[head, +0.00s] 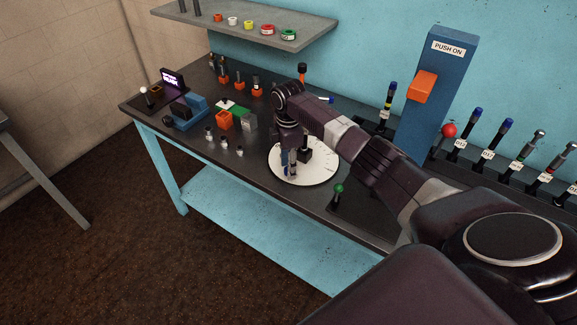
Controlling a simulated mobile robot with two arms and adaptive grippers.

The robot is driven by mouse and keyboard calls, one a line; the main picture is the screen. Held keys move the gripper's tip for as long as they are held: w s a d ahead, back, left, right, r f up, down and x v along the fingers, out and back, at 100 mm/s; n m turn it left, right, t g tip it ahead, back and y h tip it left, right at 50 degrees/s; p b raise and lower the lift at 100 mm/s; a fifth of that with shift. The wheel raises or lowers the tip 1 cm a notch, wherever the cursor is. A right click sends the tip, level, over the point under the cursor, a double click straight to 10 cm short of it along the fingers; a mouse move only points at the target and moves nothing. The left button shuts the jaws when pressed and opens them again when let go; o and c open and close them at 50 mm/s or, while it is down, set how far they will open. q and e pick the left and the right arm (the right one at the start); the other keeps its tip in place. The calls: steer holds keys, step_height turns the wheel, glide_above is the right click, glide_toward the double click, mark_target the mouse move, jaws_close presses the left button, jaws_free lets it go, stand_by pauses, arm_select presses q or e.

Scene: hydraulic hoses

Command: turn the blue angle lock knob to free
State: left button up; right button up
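A round white dial plate (318,172) with marks around its edge lies on the dark bench top. A dark block (306,155) stands on it. My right gripper (290,174) points down over the left part of the dial plate, its wrist above it. A small blue part (284,159) shows right at its fingers; this may be the blue angle lock knob, but the gripper hides most of it. I cannot tell whether the fingers touch it, or whether they are open or shut. My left gripper is not in view.
A green-knobbed lever (338,189) stands at the bench's front edge, right of the dial. A blue post (440,90) labelled PUSH ON and several labelled hose ends stand at the right.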

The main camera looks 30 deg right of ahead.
step_height(320, 180, up, 12)
stand_by(0.7)
stand_by(0.4)
